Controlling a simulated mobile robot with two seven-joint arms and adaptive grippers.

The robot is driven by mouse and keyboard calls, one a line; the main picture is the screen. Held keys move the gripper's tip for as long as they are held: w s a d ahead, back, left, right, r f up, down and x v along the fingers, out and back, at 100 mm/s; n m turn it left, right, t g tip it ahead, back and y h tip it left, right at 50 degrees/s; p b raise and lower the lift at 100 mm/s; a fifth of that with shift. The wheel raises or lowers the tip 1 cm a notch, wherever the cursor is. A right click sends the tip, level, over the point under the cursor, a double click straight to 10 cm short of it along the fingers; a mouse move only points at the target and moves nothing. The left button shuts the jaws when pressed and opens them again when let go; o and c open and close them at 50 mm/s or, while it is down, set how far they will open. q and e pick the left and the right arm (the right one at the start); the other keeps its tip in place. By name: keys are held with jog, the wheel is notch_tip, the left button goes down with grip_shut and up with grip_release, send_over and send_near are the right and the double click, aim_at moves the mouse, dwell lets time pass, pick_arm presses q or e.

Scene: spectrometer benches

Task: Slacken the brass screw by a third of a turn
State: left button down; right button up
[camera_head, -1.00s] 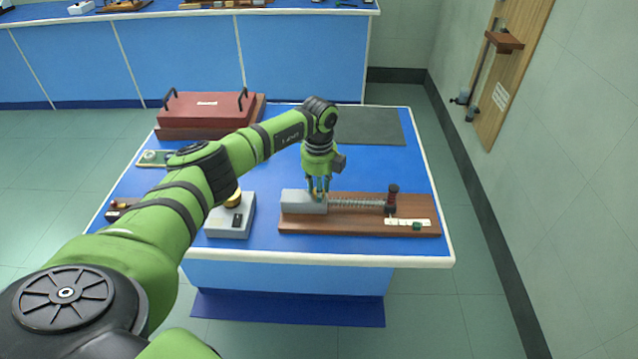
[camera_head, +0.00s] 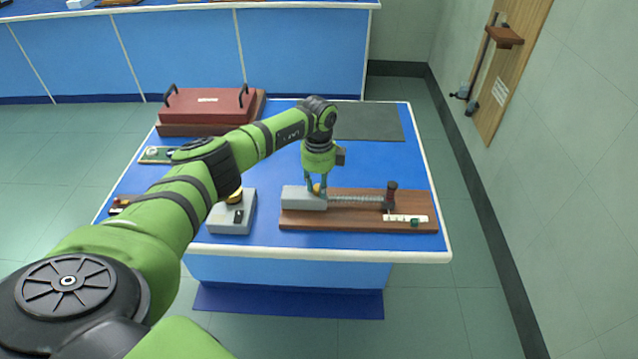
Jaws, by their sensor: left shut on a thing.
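The brass screw (camera_head: 317,189) shows as a small gold spot on top of the grey block (camera_head: 300,198) at the left end of a wooden board (camera_head: 350,222). My left gripper (camera_head: 316,191) points straight down over the block. Its fingers are shut on the brass screw, one on each side, and partly hide it. A coiled spring (camera_head: 355,199) runs from the block to a dark post (camera_head: 391,196) at the right of the board. My right gripper is not in view.
A grey box with a brass knob (camera_head: 231,213) stands left of the board. A red lidded case (camera_head: 205,106) stands at the back left and a dark mat (camera_head: 368,123) lies at the back right. Bare blue tabletop (camera_head: 375,165) lies behind the board.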

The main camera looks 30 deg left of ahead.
aim_at(317, 186)
pick_arm(q)
jog(key=shift+w+a+r, duration=0.2)
jog(key=shift+a, duration=0.1)
jog(key=c, duration=0.9)
grip_release()
jog(key=shift+c, duration=0.2)
jog(key=shift+s+f, duration=0.1)
jog(key=shift+d, duration=0.1)
notch_tip(317, 186, up, 12)
